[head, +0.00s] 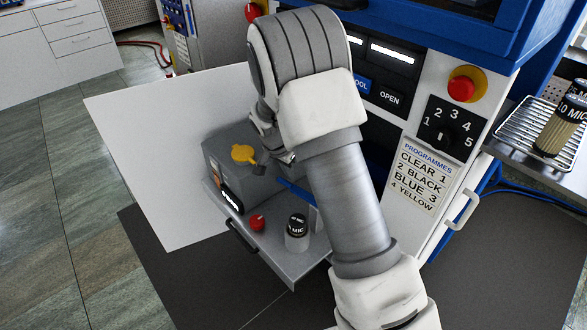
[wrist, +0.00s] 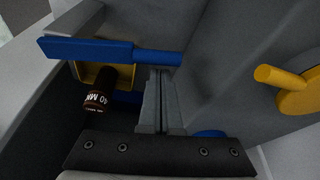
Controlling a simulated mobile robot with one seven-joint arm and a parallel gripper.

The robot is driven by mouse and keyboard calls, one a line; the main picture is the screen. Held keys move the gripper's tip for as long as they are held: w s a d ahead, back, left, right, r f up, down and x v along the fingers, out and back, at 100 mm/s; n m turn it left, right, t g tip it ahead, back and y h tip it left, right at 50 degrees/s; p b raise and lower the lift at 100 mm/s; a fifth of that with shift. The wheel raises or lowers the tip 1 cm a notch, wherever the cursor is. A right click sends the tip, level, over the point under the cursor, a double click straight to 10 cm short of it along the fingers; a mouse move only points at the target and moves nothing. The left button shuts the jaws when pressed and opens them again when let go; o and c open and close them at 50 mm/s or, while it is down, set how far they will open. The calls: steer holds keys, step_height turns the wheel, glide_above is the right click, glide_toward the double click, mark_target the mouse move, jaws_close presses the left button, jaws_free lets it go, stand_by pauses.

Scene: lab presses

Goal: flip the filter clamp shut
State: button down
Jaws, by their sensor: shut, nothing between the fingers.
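The blue filter clamp bar (wrist: 90,49) runs across the upper left of the wrist view, with a thinner blue rod at its right end. A blue part, likely the same clamp, shows beside my arm in the head view (head: 297,191). A dark filter cartridge (wrist: 98,99) with a "40 MI..." label sits below the bar at a yellow-edged seat (wrist: 122,76). My gripper (wrist: 160,73) is shut and empty, its fingertips close to the blue rod; I cannot tell whether they touch. In the head view my arm hides most of the clamp area.
A yellow handle (wrist: 282,78) sticks out at the right of the wrist view. A grey unit with a yellow knob (head: 243,153), a red knob (head: 257,222) and a small canister (head: 297,236) are low in front. An open white door (head: 150,160) stands left.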

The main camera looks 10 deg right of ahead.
steer(key=shift+s+a+r, duration=0.1)
steer(key=shift+s+a, duration=0.2)
steer(key=shift+a, duration=0.05)
steer(key=shift+a, duration=0.1)
